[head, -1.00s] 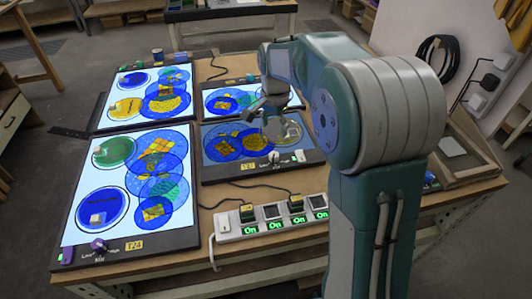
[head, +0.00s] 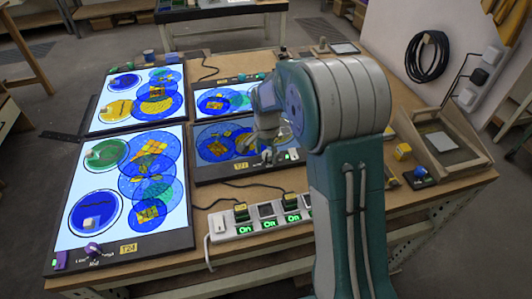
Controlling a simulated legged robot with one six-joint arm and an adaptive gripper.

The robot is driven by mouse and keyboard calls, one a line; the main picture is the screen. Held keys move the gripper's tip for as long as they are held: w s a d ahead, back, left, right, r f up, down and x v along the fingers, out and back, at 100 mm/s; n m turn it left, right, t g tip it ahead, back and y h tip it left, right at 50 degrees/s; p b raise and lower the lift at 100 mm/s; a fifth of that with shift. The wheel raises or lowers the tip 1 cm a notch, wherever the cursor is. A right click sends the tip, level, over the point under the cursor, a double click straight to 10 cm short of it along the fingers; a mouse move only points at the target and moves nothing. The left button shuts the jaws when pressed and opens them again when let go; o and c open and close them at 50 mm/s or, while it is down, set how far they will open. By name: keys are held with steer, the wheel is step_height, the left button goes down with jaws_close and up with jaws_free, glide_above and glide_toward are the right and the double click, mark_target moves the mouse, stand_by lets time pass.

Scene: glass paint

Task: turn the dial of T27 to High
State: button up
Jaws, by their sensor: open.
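The T27 light panel (head: 208,172) lies on the table in the head view, with a yellow tag (head: 242,166) on its front edge. Its surface looks dimmer than the other panels and carries blue and yellow glass discs. A small pale dial (head: 267,155) shows on its front strip; its setting is too small to read. My gripper (head: 268,143) is open, pointing down over the right part of T27, close to the dial. I cannot tell whether it touches the dial. My arm hides the panel's right side.
A power strip (head: 220,229) with green "On" displays lies in front of T27. Another lit panel (head: 245,88) lies behind T27. A wooden tray (head: 470,165) is at the right.

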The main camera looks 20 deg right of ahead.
steer(key=shift+d, duration=0.2)
steer(key=shift+c, duration=0.3)
jaws_close()
steer(key=shift+a, duration=0.15)
